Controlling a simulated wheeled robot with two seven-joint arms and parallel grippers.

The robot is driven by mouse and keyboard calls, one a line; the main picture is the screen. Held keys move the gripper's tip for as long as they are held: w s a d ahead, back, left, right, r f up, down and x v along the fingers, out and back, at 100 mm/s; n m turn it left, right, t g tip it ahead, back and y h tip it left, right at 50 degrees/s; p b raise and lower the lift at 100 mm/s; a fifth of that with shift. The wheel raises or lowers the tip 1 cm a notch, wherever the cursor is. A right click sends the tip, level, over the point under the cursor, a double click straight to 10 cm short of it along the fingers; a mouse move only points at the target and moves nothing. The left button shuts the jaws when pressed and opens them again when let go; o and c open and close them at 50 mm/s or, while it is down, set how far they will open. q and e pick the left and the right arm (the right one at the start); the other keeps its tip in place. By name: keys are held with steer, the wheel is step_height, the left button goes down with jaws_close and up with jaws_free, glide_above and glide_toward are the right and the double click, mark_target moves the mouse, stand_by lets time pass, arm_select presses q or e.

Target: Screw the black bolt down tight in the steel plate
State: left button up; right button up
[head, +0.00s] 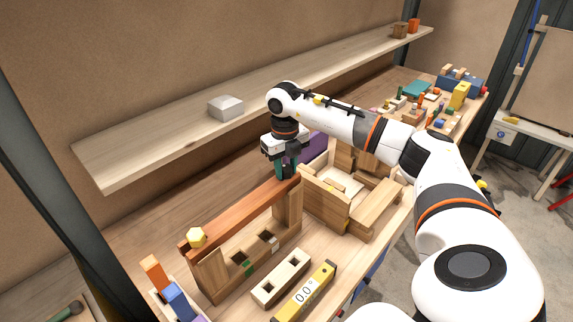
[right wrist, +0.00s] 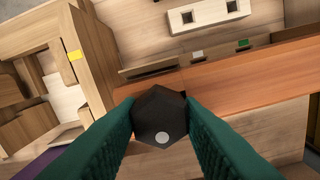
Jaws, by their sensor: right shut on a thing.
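The black bolt (right wrist: 160,115) has a dark hexagonal head with a pale round spot. In the right wrist view it sits between the green fingers of my right gripper (right wrist: 160,122), which is shut on it. In the head view my right gripper (head: 285,172) points down at the far end of a reddish-brown wooden beam (head: 240,212), and it hides the bolt there. The bolt's shank is hidden, so I cannot tell how deep it sits. I cannot make out a steel plate in either view. My left gripper is not in view.
A yellow hexagonal piece (head: 197,238) sits on the beam's near end. A pale block with two square holes (head: 281,278) and a yellow level (head: 304,292) lie in front. A wooden chair-like assembly (head: 345,195) stands to the right. A shelf (head: 150,150) runs behind.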

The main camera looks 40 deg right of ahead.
steer(key=shift+f, duration=0.2)
steer(key=m, duration=0.2)
steer(key=shift+a+m+p, duration=0.1)
steer(key=shift+m+p, duration=0.2)
steer(key=shift+p, duration=0.05)
steer(key=shift+m, duration=0.7)
